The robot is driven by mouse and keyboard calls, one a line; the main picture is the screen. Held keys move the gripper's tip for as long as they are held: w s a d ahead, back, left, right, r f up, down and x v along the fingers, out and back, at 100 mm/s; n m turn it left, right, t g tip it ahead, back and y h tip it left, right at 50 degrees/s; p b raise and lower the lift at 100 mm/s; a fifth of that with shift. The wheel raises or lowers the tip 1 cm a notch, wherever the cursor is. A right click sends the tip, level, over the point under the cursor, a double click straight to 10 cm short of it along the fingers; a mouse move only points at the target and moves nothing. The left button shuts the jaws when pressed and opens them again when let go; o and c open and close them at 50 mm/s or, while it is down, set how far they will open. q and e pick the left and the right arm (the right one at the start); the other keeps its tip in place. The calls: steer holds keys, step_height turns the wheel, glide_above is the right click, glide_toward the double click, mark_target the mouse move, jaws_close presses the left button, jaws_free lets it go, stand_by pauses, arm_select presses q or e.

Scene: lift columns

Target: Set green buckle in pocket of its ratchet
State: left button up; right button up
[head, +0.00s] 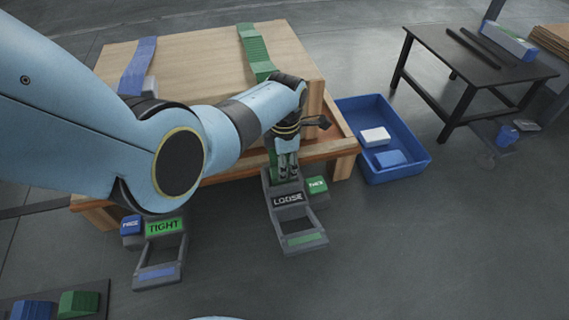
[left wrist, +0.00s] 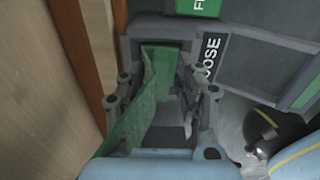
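The green strap (head: 256,52) runs over the big wooden box and down its front. It also shows in the left wrist view (left wrist: 148,95), hanging between my fingers towards a slot in the grey ratchet. That ratchet (head: 295,215) is labelled LOOSE and has a green strip at its front end. I cannot make out a separate green buckle at the strap's lower end. My left gripper (head: 288,167) points down at the back of this ratchet. Its fingers (left wrist: 163,92) stand apart on either side of the strap. My right gripper is not in view.
A second ratchet (head: 160,250), labelled TIGHT, stands to the left, below the blue strap (head: 138,67). A blue bin (head: 420,160) with white and blue blocks stands right of the pallet. A dark tray (head: 102,290) holds blue and green blocks. A black table (head: 480,75) is at right.

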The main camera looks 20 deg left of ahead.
arm_select(q)
steer(key=shift+o, duration=0.9)
step_height(320, 180, up, 12)
